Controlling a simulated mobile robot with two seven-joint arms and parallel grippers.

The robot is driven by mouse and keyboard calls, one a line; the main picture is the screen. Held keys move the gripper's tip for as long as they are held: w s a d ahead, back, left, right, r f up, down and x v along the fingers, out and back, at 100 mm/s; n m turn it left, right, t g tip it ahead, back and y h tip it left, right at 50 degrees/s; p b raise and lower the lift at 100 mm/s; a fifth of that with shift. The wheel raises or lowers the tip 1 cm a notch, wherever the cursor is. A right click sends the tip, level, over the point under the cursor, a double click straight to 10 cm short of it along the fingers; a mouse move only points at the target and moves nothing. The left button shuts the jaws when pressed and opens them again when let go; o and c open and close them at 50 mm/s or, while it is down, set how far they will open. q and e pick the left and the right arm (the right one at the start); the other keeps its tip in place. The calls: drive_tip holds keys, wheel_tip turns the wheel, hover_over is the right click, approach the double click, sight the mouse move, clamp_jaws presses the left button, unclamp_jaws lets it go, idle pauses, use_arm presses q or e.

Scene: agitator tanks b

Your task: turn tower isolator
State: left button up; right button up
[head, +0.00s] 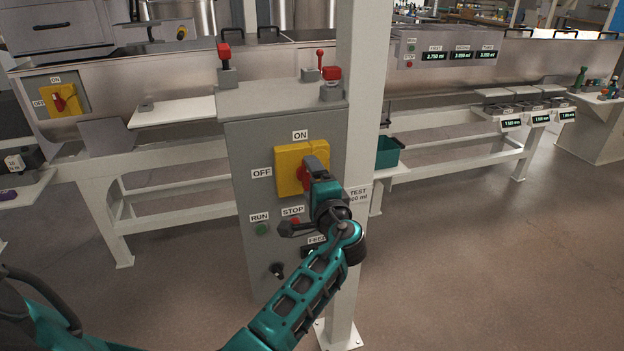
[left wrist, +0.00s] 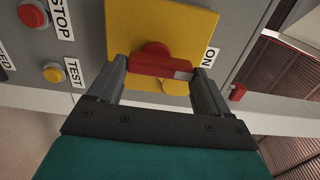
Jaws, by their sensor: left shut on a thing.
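The tower isolator is a red rotary handle (head: 303,178) on a yellow plate (head: 287,171), on the front of a grey control cabinet (head: 250,205). Labels ON above and OFF to the left stand beside the plate. My left gripper (head: 312,168) is at the handle and covers much of it in the head view. In the left wrist view the red handle (left wrist: 160,64) lies between the two fingers of my left gripper (left wrist: 161,78), which are shut on it. The handle's exact angle is hard to tell in the head view. My right gripper is not in view.
Below the isolator are a green RUN button (head: 262,229), a red STOP button (head: 295,222) and a FEED control partly hidden by my arm. A white post (head: 357,110) stands right of the cabinet. Another red-and-yellow isolator (head: 62,98) is at far left. Floor at right is clear.

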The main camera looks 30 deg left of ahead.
use_arm(q)
drive_tip(key=shift+r, duration=0.15)
drive_tip(key=o, duration=0.8)
drive_tip(key=shift+w, duration=0.1)
drive_tip(key=shift+o, duration=0.9)
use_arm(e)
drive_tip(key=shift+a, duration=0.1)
use_arm(q)
drive_tip(key=shift+f, duration=0.2)
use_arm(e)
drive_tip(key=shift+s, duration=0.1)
